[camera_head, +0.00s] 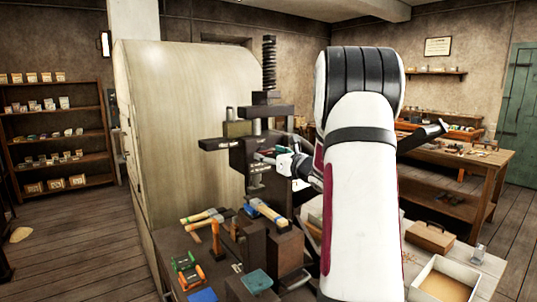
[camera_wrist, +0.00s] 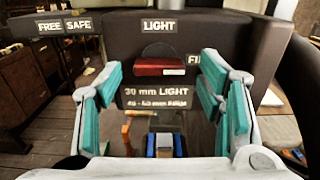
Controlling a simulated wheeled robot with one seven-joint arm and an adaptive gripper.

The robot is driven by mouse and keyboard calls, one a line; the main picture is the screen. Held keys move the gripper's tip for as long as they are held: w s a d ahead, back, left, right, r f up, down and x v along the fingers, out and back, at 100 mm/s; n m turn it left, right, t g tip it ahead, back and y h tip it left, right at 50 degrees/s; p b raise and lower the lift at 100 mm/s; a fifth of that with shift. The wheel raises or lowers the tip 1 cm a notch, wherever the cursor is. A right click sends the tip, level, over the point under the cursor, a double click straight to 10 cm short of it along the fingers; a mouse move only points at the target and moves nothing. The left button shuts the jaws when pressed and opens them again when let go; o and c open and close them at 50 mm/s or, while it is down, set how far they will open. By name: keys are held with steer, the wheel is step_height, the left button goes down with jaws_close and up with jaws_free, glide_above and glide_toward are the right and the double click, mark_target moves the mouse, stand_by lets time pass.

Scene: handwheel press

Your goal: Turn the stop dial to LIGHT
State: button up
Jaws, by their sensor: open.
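The stop dial (camera_wrist: 152,66) is a red bar on a dark round base on the front of the press head. It lies about level in the wrist view, with a white mark near its right end, toward a partly hidden "FI" label (camera_wrist: 194,60). The LIGHT label (camera_wrist: 159,27) is above the dial. My gripper (camera_wrist: 160,80) is open, with teal pads on both sides of the dial and gaps between. In the head view my gripper (camera_head: 272,155) is at the press head (camera_head: 240,156), partly hidden by my arm.
A plate reading "30 mm LIGHT" (camera_wrist: 156,94) sits below the dial. The press screw (camera_head: 269,62) rises above the head. Hammers (camera_head: 266,210) and clamps lie on the bench below. An open box (camera_head: 413,291) is at lower right. A large beige cabinet (camera_head: 180,130) stands left of the press.

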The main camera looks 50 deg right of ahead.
steer(key=shift+w+d, duration=0.1)
steer(key=shift+w, duration=0.6)
steer(key=c, duration=1.1)
steer(key=shift+c, duration=0.2)
steer(key=shift+f+n+b, duration=0.1)
steer(key=shift+n+b, duration=0.2)
steer(key=shift+b, duration=0.25)
steer(key=n+b, duration=1.7)
steer(key=b, duration=1.2)
steer(key=shift+n, duration=0.4)
